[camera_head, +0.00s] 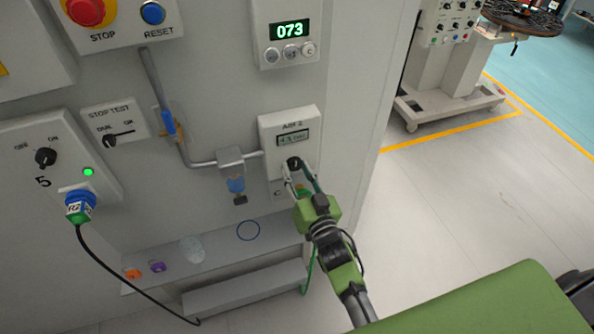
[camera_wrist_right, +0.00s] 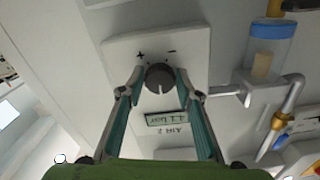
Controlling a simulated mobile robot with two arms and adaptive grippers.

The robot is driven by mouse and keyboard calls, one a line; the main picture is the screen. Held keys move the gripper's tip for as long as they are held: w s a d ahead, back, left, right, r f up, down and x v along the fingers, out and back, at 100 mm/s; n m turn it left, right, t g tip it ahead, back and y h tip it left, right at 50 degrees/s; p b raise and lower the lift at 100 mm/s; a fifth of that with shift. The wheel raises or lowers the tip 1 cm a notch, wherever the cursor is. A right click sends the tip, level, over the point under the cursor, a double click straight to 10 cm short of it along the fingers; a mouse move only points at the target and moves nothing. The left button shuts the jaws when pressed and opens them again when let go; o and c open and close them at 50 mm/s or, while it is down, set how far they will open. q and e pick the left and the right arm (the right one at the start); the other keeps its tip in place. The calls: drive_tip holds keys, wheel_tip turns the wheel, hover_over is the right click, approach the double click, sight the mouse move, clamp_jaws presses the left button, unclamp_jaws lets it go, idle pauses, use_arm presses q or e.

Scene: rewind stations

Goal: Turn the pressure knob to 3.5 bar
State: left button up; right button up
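The pressure knob (camera_head: 293,163) is a black round knob on the white AIR 2 panel (camera_head: 274,128), below a small display (camera_head: 292,138). The display seems to read about 4 bar; its digits are too small to be sure. My right gripper (camera_head: 297,180) is at the panel. In the right wrist view its two fingers (camera_wrist_right: 160,82) stand on either side of the knob (camera_wrist_right: 159,77), with a narrow gap seeming to show on each side. Plus and minus marks show by the knob, and the panel appears upside down there. My left gripper is not in view.
A pipe with a blue-bowled filter (camera_head: 236,185) runs left of the panel. A counter unit (camera_head: 290,40) is above it. A shelf (camera_head: 215,258) lies below with small tags. A black cable hangs from a blue plug (camera_head: 80,203). Open floor is to the right.

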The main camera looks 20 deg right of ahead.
drive_tip(key=c, duration=0.4)
drive_tip(key=shift+d+n, duration=0.1)
drive_tip(key=shift+n, duration=2.1)
drive_tip(key=shift+c, duration=0.2)
drive_tip(key=o, duration=1.1)
drive_tip(key=s, duration=1.2)
drive_tip(key=shift+d, duration=0.2)
